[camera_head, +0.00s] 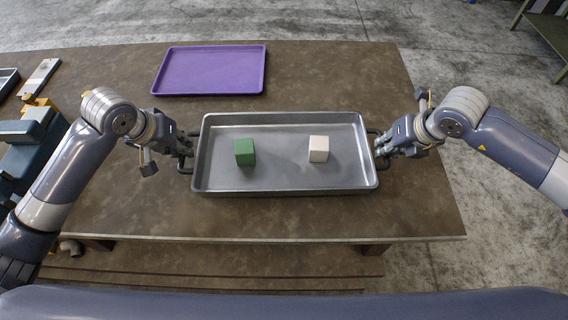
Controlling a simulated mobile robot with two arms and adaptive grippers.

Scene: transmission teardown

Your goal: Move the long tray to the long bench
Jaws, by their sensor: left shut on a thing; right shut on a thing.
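The long tray (282,183) is a grey metal pan with a dark handle at each short end. It is at the middle of a brown table; I cannot tell whether it rests on the top or is slightly lifted. A green cube (244,152) and a white cube (318,149) sit inside it, apart from each other. My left gripper (183,150) is shut on the tray's left handle. My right gripper (383,147) is shut on its right handle. The fingers partly hide both handles.
A purple tray (209,70) lies flat on the brown table (330,75) behind the long tray. A blue vise-like device (30,135) and a light flat plate (39,77) are at the left. A green-framed bench (545,28) stands at the far right, across open concrete floor.

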